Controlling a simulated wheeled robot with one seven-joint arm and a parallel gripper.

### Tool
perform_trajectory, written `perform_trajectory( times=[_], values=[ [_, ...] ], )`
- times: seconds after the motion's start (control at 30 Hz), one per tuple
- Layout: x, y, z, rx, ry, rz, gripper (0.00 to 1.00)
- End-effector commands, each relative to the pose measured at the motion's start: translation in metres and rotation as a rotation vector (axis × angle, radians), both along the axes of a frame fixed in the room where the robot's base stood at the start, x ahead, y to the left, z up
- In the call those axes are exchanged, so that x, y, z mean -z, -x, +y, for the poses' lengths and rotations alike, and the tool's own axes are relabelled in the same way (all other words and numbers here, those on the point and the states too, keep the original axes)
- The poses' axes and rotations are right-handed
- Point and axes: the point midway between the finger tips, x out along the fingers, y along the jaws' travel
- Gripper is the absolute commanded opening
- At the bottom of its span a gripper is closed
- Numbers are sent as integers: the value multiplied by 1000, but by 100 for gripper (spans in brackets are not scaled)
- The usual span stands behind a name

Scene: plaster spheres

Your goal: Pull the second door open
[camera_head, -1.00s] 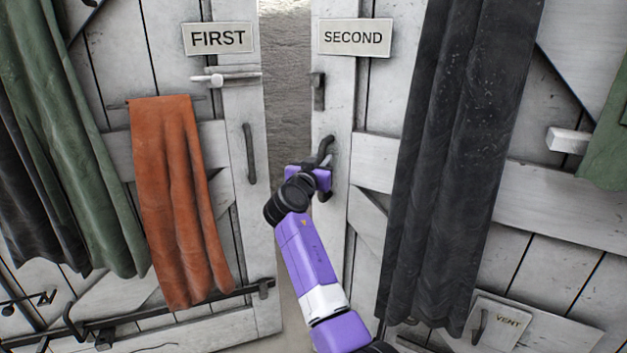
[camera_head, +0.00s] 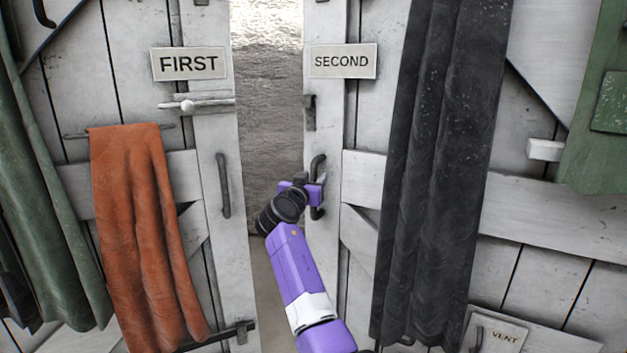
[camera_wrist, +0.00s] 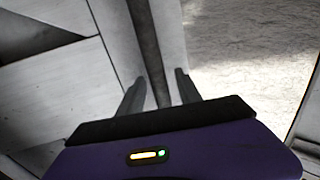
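The second door (camera_head: 325,240) is a whitewashed plank door under a SECOND sign (camera_head: 343,61). A gap separates its left edge from the first door. Its dark vertical pull handle (camera_head: 317,163) is near that edge. My gripper (camera_head: 314,190) is at the handle's middle in the head view and hides part of it. In the wrist view, the handle (camera_wrist: 147,40) runs down between my two fingers (camera_wrist: 160,88). Light strips show on both sides of the bar, so the fingers look open around it, not clamped. Any contact deeper in is hidden.
The first door (camera_head: 220,130) with its own handle (camera_head: 223,185) stands left of the gap. An orange cloth (camera_head: 145,230) hangs on it. A dark curtain (camera_head: 440,170) hangs on the second door. A rough grey wall (camera_head: 268,110) shows through the gap.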

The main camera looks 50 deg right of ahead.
Motion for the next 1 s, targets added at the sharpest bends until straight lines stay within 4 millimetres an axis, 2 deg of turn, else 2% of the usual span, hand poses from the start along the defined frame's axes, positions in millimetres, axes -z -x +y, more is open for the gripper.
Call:
perform_trajectory(
  times=[0.17,0.27,0.6,0.7,1.0],
  values=[
    [-1,0,1,0,1,-1,41],
    [-1,2,9,-2,1,-3,41],
    [1,18,59,-2,1,0,41],
    [0,21,68,-1,1,-1,41],
    [0,23,75,0,0,0,41]
  ],
)
